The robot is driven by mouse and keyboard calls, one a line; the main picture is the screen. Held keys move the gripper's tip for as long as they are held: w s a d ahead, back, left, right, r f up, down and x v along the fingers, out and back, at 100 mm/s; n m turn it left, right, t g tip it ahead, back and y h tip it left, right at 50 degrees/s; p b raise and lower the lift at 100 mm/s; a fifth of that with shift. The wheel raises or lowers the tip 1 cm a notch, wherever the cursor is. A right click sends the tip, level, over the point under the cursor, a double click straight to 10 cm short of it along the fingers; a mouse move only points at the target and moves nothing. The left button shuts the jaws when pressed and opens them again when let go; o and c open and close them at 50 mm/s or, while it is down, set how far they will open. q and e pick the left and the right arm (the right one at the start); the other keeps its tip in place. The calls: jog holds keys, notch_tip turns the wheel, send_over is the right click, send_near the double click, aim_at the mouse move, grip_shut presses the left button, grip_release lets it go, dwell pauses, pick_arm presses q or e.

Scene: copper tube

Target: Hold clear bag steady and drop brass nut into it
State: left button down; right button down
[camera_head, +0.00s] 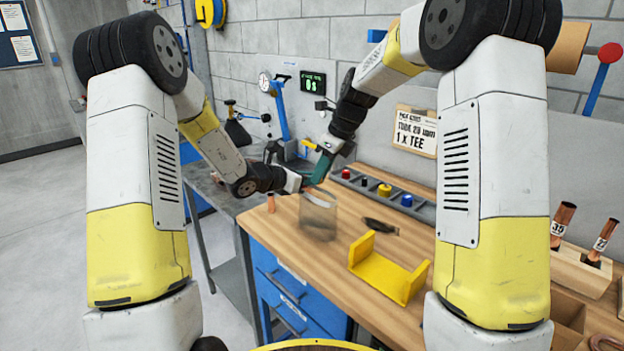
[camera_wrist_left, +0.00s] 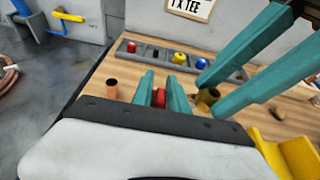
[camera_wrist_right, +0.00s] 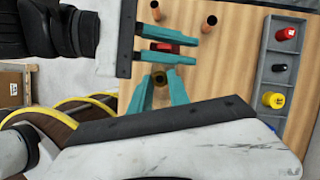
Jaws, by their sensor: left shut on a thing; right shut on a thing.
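The clear bag (camera_head: 318,217) shows in the head view as a see-through grey shape hanging below my grippers, over the bench's left end. My left gripper (camera_wrist_left: 162,92) is shut on a small red piece (camera_wrist_left: 159,98), which looks like part of the bag's top. The bag itself is hard to make out in the wrist views. My right gripper (camera_wrist_right: 160,84) is shut on the brass nut (camera_wrist_right: 160,76), a ring with a dark hole. The nut (camera_wrist_left: 208,97) is close beside the left fingertips. I cannot tell whether it is over the bag's mouth.
A grey tray (camera_head: 420,212) with red, black, yellow and blue pieces lies along the back. A yellow cradle (camera_head: 388,275) and a dark object (camera_head: 380,226) lie to the right. Copper tubes (camera_head: 562,220) stand in a wooden block at far right. A short copper tube (camera_wrist_left: 112,89) stands nearby.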

jog(key=c, duration=1.2)
grip_release()
jog(key=shift+o, duration=0.2)
jog(key=v, duration=1.2)
pick_arm(q)
jog(key=c, duration=1.2)
grip_release()
jog(key=shift+c, duration=0.2)
